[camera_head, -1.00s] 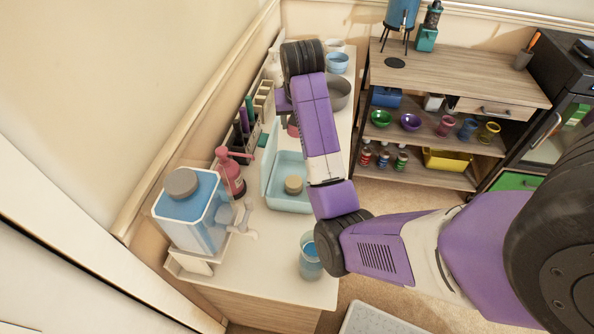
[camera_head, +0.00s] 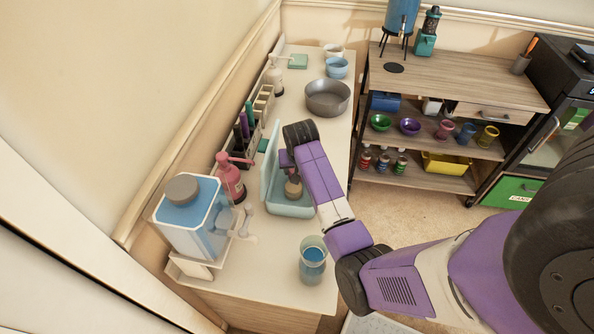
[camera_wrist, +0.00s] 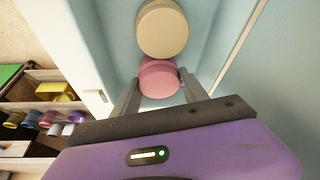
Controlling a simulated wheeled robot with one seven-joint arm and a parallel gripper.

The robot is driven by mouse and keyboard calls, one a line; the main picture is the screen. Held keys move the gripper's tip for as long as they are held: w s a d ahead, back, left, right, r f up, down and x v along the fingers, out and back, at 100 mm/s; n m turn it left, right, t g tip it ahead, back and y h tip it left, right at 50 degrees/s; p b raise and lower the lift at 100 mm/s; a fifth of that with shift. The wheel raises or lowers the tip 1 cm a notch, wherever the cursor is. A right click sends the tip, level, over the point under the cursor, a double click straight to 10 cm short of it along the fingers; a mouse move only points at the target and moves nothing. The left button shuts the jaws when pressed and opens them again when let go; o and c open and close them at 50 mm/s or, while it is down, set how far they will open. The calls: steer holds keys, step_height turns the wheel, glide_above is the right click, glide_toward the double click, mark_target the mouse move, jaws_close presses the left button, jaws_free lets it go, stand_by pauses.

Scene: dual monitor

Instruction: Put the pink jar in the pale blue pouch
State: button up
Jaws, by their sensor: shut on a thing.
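The pale blue pouch (camera_head: 290,210) lies open on the white counter, its lid raised on the left. My gripper (camera_head: 287,162) is over the pouch's far part. In the wrist view its two fingers are shut on the pink jar (camera_wrist: 159,78), one on each side. Pale blue walls of the pouch (camera_wrist: 225,40) surround the jar there; I cannot tell whether it touches the floor. A round tan-topped jar (camera_wrist: 162,28) is in the pouch close beside the pink jar, and also shows in the head view (camera_head: 293,188). My gripper and arm mostly hide the pink jar in the head view.
A glass of blue liquid (camera_head: 312,262) stands at the counter's front. A pink pump bottle (camera_head: 230,180) and a blue-white dispenser (camera_head: 190,220) stand left of the pouch. A rack with bottles (camera_head: 247,125) runs along the wall. A grey bowl (camera_head: 328,97) is farther back.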

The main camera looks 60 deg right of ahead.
steer(key=shift+f, duration=0.6)
steer(key=shift+f, duration=0.15)
steer(key=o, duration=1.4)
steer(key=shift+r, duration=0.55)
steer(key=v, duration=1.1)
steer(key=shift+s+a+r, duration=0.1)
steer(key=shift+r, duration=0.05)
